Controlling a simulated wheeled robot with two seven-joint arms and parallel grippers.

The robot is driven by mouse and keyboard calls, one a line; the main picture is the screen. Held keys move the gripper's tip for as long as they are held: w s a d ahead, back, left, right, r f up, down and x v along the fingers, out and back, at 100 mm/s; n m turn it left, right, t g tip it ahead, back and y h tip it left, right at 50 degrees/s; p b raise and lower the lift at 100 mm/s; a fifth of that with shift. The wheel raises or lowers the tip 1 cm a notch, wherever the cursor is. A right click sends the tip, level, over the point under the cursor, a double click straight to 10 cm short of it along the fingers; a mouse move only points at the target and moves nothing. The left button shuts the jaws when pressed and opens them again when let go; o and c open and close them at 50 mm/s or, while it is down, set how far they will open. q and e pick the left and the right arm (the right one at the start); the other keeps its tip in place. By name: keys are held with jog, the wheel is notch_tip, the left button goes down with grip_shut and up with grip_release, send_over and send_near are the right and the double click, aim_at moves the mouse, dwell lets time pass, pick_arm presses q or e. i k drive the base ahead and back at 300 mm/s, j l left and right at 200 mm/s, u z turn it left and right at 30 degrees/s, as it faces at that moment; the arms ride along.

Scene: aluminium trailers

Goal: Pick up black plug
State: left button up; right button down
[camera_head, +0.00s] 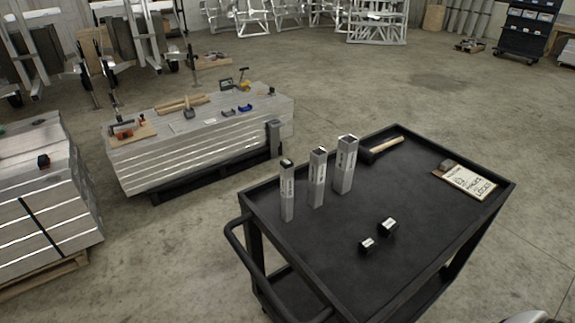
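Two small black plugs with pale printed labels lie on the top of a black cart (330,265). The smaller plug (367,244) is nearer the front. The larger plug (388,226) lies just behind it and to the right, apart from it. Three upright square metal tubes stand behind and left of them: a short one (287,195), a middle one (317,180) and a thicker one (345,168). The short tube has a dark top; I cannot tell whether that is a plug.
A wooden-handled tool (386,144) lies at the cart's back edge. A labelled board (468,181) lies at its right. The cart's handle (237,250) sticks out on the left. A stack of aluminium beams (200,155) with tools stands behind. The cart top's front and middle are mostly clear.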

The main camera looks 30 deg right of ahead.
aim_at(367, 246)
jog(key=z, duration=1.5)
jog(key=i+l+u, duration=0.1)
jog(key=l+u, duration=0.3)
jog(key=i+l+u, duration=0.1)
jog(key=l+u, duration=0.25)
